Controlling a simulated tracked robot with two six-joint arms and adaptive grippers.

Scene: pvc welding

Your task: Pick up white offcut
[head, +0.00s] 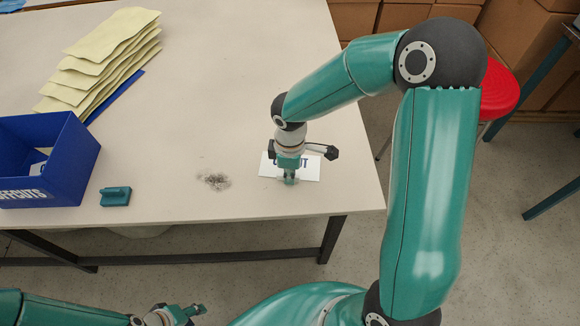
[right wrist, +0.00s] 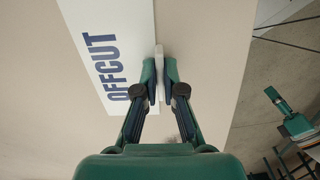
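A white card printed OFFCUT (head: 311,168) lies flat near the table's front right; it also shows in the right wrist view (right wrist: 112,45). My right gripper (head: 290,177) points down at this card. In the right wrist view its two fingertips (right wrist: 160,80) are close together with a narrow white piece, the white offcut (right wrist: 160,53), between them at the card's edge. Both fingers appear to touch it. In the head view the fingers mostly hide this piece. My left gripper (head: 190,312) is low at the bottom edge, in front of the table, with no object visible in it.
A blue OFFCUTS bin (head: 65,190) stands at the left of the table (head: 220,80). A small teal block (head: 115,196) lies right of it. Yellow sheets (head: 105,55) are stacked behind. A dark smudge (head: 215,181) marks the table left of the card. The table's middle is clear.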

